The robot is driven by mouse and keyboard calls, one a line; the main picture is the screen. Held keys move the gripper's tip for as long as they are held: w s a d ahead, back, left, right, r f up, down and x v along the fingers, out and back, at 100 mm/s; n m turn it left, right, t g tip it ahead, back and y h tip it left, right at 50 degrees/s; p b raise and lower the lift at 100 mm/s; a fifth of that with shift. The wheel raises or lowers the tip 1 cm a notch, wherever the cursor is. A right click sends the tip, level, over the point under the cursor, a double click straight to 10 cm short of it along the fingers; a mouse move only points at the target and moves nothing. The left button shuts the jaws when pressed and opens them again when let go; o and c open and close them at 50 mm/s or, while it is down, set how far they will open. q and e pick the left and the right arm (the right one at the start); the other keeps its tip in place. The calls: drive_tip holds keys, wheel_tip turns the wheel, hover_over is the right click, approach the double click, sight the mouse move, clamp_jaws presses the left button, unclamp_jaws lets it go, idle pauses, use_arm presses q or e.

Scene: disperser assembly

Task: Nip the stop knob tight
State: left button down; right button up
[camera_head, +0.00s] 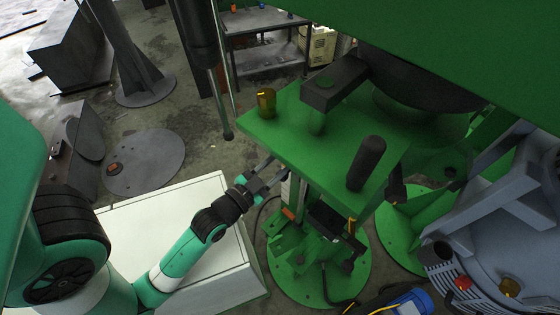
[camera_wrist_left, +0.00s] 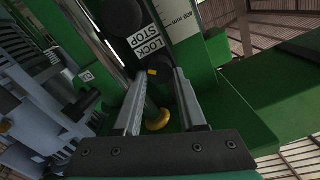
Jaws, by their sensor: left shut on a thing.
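My left gripper (camera_head: 274,172) reaches from the left to the green machine's column, below its green top plate. In the left wrist view the two grey fingers of my left gripper (camera_wrist_left: 160,74) point up at a dark round stop knob (camera_wrist_left: 159,67) with a small yellow mark. The fingertips are shut on this knob, one on each side. A white label (camera_wrist_left: 145,42) reading LOCK and STOP sits just above it. In the head view the stop knob is hidden. My right gripper is out of view.
The green top plate (camera_head: 290,135) overhangs my left gripper. A white cabinet (camera_head: 190,215) stands below my left arm. A white scale strip (camera_wrist_left: 180,20) runs beside the label. A yellow rounded part (camera_wrist_left: 158,121) lies between the fingers, lower down.

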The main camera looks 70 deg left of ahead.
use_arm(q)
drive_tip(key=shift+r+m, duration=0.1)
drive_tip(key=shift+m, duration=1.2)
drive_tip(key=shift+c, duration=2.4)
unclamp_jaws()
drive_tip(key=b+v, duration=0.1)
drive_tip(key=v, duration=1)
drive_tip(key=shift+s+d+b, duration=0.2)
drive_tip(key=shift+s+b, duration=0.1)
